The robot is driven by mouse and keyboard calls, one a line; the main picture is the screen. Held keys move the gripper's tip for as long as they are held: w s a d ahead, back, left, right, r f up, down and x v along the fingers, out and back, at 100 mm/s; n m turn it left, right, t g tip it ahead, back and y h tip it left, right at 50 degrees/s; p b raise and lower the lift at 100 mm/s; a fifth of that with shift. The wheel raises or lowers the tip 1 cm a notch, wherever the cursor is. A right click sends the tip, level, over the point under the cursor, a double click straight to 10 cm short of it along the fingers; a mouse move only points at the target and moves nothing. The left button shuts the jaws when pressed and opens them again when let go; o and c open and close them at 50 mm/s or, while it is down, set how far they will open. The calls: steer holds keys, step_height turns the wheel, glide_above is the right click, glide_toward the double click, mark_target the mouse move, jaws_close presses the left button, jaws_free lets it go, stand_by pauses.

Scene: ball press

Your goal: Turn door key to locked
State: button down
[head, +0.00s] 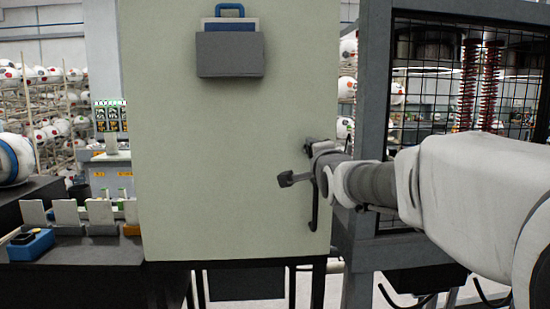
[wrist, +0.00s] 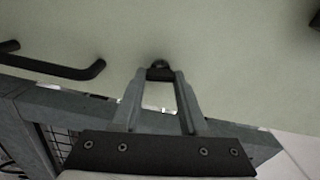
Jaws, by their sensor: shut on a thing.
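The door key (wrist: 159,65) is a small dark piece on the pale door, seen between my fingertips in the wrist view. My gripper (wrist: 160,77) is shut on it, fingers pointing at the door face. In the head view, my gripper (head: 310,146) meets the right side of the pale grey-green cabinet door (head: 220,150), just above the handle. The key is hidden there by my gripper. The key's turn angle cannot be told. The door looks shut.
A black bar handle (head: 314,208) is on the door below my gripper; it also shows at left in the wrist view (wrist: 60,69). A grey frame post (head: 372,110) and wire mesh stand right of the door. A grey document holder (head: 230,54) hangs high on the door.

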steer(key=shift+f+m+b, duration=0.1)
steer(key=shift+m+b, duration=0.2)
steer(key=shift+m, duration=0.6)
steer(key=shift+c, duration=2.2)
jaws_free()
steer(key=s, duration=1.7)
steer(key=shift+s+p, duration=0.2)
steer(key=shift+p, duration=0.25)
